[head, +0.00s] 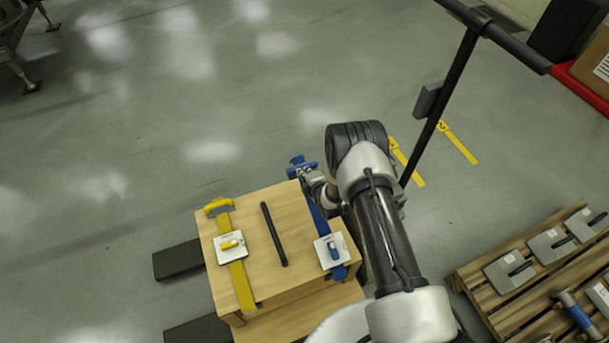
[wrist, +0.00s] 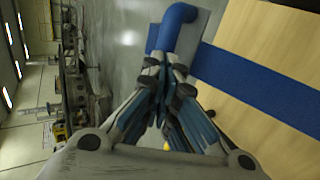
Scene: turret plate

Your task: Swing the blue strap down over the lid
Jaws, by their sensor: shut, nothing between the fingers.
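The wooden lid (head: 260,270) tops a wooden box. The blue strap (head: 318,217) runs along the lid's right side and also crosses the lid in the wrist view (wrist: 250,80). I cannot tell whether it touches the lid all along. Its blue handle end (head: 299,162) shows past the lid's far edge, and it is a curved blue piece in the wrist view (wrist: 180,14). My gripper (head: 310,174) is at the far right corner, partly hidden by my arm. Its fingertips (wrist: 165,62) are shut and empty, close beside the blue handle; contact is unclear.
A yellow strap (head: 235,270) lies across the lid's left side. A black bar handle (head: 273,234) is in the middle. A white plate with a blue piece (head: 325,245) sits on the blue strap's near part. A pallet (head: 490,305) with metal plates stands at right.

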